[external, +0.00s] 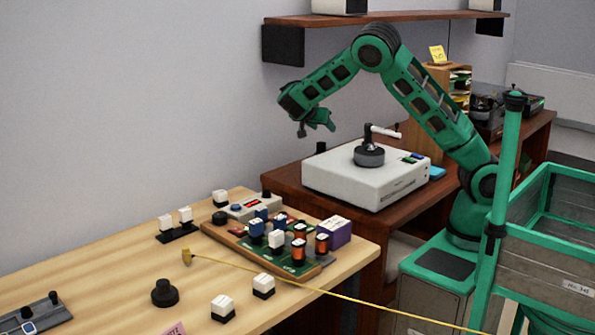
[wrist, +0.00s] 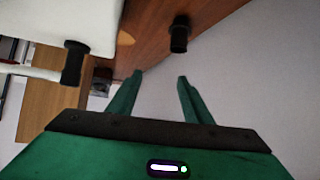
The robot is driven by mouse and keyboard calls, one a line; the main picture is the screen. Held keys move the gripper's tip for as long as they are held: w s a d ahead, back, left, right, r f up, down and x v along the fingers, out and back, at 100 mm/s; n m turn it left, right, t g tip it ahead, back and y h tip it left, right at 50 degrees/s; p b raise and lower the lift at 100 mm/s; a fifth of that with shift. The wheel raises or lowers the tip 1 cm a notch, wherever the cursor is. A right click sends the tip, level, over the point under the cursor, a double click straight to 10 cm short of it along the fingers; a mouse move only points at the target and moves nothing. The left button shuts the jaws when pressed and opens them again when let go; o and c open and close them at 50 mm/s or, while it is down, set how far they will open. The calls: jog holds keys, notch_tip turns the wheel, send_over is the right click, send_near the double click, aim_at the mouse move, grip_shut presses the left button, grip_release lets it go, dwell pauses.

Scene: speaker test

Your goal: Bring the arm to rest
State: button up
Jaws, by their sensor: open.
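My green arm rises from its base at the right of the external view, bends at a high elbow and reaches left. My gripper (external: 315,130) hangs in the air near the grey wall, above and left of the white box-shaped device (external: 345,188) on the dark wooden desk. In the wrist view my gripper (wrist: 160,78) shows two green fingers spread apart with nothing between them. A black cylinder (wrist: 180,35) stands on the desk beyond the fingertips, apart from them. The white device (wrist: 80,20) fills the upper left of the wrist view.
A wooden shelf (external: 390,17) hangs on the wall above the arm. A light table (external: 110,262) at the left carries a circuit board (external: 245,245), white-topped blocks, a black knob (external: 164,293) and a yellow cable (external: 300,284). A green-framed cart (external: 545,245) stands at the right.

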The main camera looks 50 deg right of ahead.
jog(key=s+d+r+n+y, duration=0.2)
jog(key=s+d+r+y, duration=0.15)
jog(key=s+r, duration=0.55)
jog(key=s+d+r+n+y, duration=0.1)
jog(key=s+d+r+y, duration=0.1)
jog(key=s+r+y, duration=0.5)
jog(key=s+f+n+g, duration=0.1)
jog(key=s+f, duration=0.4)
jog(key=s, duration=0.5)
jog(key=s+f+n+g, duration=0.1)
jog(key=s+f, duration=0.3)
jog(key=s, duration=0.6)
jog(key=s+f+n+g, duration=0.1)
jog(key=s+f+n, duration=0.2)
jog(key=s, duration=0.8)
notch_tip(320, 180, down, 3)
jog(key=shift+d+r+y, duration=0.15)
jog(key=shift+d+y, duration=0.15)
jog(key=shift+y, duration=0.05)
